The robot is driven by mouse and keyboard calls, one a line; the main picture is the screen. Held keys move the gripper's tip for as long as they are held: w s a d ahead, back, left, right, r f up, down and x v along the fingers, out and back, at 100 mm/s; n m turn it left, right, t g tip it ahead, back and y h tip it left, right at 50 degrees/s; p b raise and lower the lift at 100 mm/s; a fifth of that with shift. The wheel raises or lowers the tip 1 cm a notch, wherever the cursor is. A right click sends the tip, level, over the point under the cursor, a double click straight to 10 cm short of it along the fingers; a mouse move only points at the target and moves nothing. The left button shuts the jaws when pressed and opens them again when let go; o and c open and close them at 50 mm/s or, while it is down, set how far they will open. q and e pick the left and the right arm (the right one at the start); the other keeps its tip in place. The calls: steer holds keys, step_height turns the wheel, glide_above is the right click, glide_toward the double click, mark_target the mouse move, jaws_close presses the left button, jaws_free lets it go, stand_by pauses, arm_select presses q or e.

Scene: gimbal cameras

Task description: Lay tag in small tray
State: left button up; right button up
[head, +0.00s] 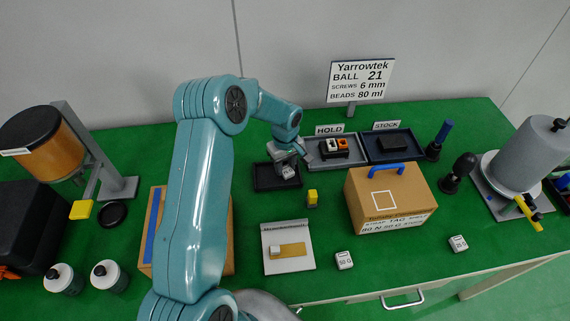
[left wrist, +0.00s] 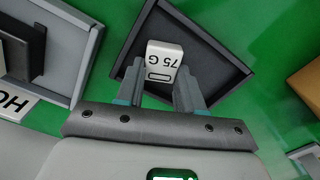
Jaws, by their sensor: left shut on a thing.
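The tag is a small white block marked 75 G (left wrist: 165,62). My left gripper (left wrist: 161,82) is shut on it, with a finger on each side. The small dark tray (left wrist: 222,72) lies behind and below the tag in the left wrist view. In the head view the small tray (head: 263,184) is on the green table, and my left gripper (head: 288,163) points down over its right part with the tag (head: 288,172) at its tips. I cannot tell whether the tag touches the tray floor. My right gripper is not in view.
A yellow block (head: 312,197) stands just in front.

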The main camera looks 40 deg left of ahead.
mark_target(285, 167)
arm_select(q)
steer(key=o, duration=0.7)
steer(key=shift+f, duration=0.15)
steer(key=shift+o, duration=0.2)
steer(key=shift+r, duration=0.4)
step_height(285, 167, up, 12)
steer(key=b, duration=0.1)
steer(key=shift+f+b, duration=0.15)
steer(key=shift+b, duration=0.2)
